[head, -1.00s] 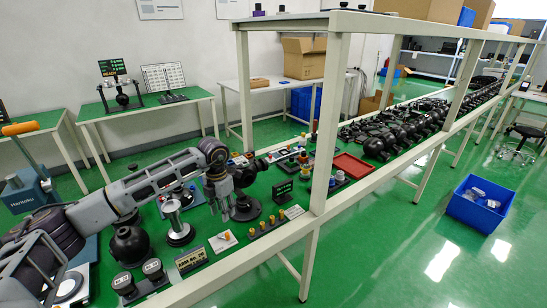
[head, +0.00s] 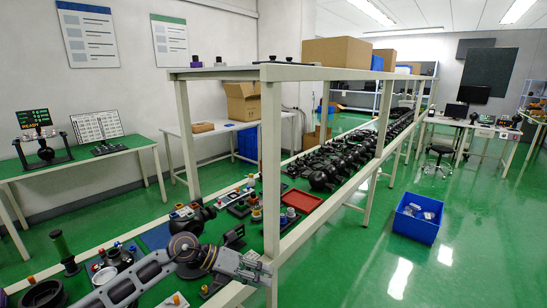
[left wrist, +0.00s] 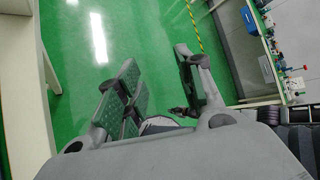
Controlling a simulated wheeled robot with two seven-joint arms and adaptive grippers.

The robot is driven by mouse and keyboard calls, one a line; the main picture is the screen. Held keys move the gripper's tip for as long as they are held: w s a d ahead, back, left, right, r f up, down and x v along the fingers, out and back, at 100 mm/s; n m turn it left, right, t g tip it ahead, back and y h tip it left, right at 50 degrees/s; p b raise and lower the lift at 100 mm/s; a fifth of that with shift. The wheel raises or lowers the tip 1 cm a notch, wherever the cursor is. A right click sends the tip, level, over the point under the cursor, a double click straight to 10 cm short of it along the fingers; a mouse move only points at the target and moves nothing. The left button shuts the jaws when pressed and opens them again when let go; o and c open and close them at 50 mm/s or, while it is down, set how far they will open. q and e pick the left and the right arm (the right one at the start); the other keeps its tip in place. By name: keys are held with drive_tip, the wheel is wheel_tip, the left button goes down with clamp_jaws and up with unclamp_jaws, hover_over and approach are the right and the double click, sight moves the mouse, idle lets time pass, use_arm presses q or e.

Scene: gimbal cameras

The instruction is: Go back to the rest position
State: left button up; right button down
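My left arm comes in from the lower left in the head view, over the near end of the green-topped workbench. My left gripper (head: 258,270) points to the right, close to the bench's front edge and the foot of a shelf post; I cannot tell whether it touches them. My right gripper is in neither view.
The long bench (head: 330,199) has pale shelf posts (head: 271,165) and carries several black parts and a red tray (head: 301,201). A blue bin (head: 416,229) stands on the floor. The floor right of the bench is otherwise largely clear.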

use_arm(q)
drive_tip(key=s+d+r+n+t+h, duration=0.1)
drive_tip(key=d+r+n+t+h, duration=0.1)
drive_tip(key=d+r+h, duration=0.4)
drive_tip(key=w+a+r+n+t+y, duration=0.4)
drive_tip(key=r+n+t, duration=0.5)
drive_tip(key=n+t, duration=0.55)
drive_tip(key=s+a+f+n+g+y, duration=0.2)
drive_tip(key=s+a+f+n+y, duration=0.1)
drive_tip(key=a+f+n+y, duration=0.55)
drive_tip(key=s+a+f+n+g+y, duration=0.25)
drive_tip(key=a+f+n+y, duration=0.35)
drive_tip(key=a+f+n, duration=0.45)
drive_tip(key=s+a+f+n+g+h, duration=0.1)
drive_tip(key=s+f+n+g, duration=0.1)
drive_tip(key=s+f+g, duration=0.6)
drive_tip(key=s+f+n+g, duration=0.2)
drive_tip(key=s+f, duration=0.2)
drive_tip(key=s, duration=0.7)
wheel_tip(320, 180, down, 32)
drive_tip(key=s+a+g, duration=0.1)
drive_tip(key=s+a, duration=0.1)
drive_tip(key=s+a+f, duration=0.4)
drive_tip(key=s+f, duration=0.6)
drive_tip(key=s+a+f+m+g, duration=0.1)
drive_tip(key=s+a+f, duration=0.3)
drive_tip(key=s+f, duration=0.7)
